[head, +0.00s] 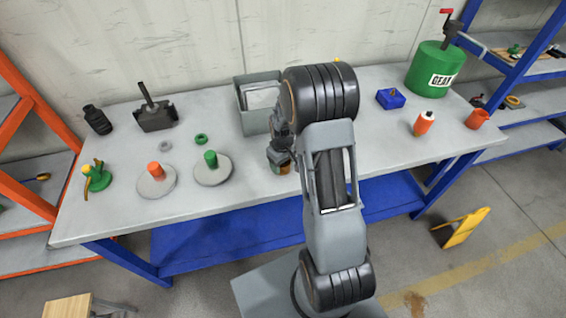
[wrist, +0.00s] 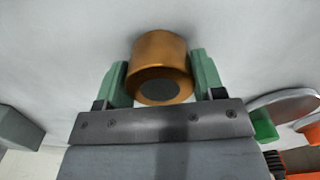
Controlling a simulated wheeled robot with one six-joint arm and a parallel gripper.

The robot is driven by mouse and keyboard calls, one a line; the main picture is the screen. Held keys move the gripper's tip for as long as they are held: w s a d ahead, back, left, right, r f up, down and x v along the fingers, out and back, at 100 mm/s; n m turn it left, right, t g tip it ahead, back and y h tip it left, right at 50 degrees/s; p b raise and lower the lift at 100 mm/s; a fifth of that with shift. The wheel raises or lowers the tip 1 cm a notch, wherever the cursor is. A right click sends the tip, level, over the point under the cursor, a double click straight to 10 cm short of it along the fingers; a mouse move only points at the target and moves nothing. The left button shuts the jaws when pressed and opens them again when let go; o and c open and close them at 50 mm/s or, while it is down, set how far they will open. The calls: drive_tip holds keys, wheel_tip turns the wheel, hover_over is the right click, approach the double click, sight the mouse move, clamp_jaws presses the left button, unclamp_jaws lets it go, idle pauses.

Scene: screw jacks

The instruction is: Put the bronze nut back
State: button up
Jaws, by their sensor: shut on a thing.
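The bronze nut (wrist: 160,64) is a short, shiny cylinder with a dark round middle in its near face. My gripper (wrist: 160,78) is shut on it, with one green finger on each side. In the head view the nut (head: 284,168) shows only in part, low over the table's front middle; my arm hides much of the gripper. I cannot tell whether the nut touches the table. To its left stand a round plate with a green post (head: 211,159) and one with an orange post (head: 154,169).
A grey bin (head: 243,122) stands behind my gripper. A green ring (head: 201,140) and a grey ring (head: 165,146) lie behind the plates. A green jack (head: 97,178) is at far left.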

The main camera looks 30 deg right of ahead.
drive_tip(key=o, duration=1.5)
wheel_tip(320, 180, up, 12)
drive_tip(key=s+a+r+m+t, duration=0.1)
drive_tip(key=s+a+r, duration=0.2)
drive_tip(key=s, duration=0.2)
drive_tip(key=s+a+r+m+t, duration=0.1)
drive_tip(key=s+a+r, duration=0.2)
drive_tip(key=s, duration=0.2)
drive_tip(key=s+a+r+m+t, duration=0.1)
drive_tip(key=s+a+r+t, duration=0.1)
drive_tip(key=s, duration=0.4)
drive_tip(key=shift+a+r, duration=0.6)
drive_tip(key=shift+r, duration=0.25)
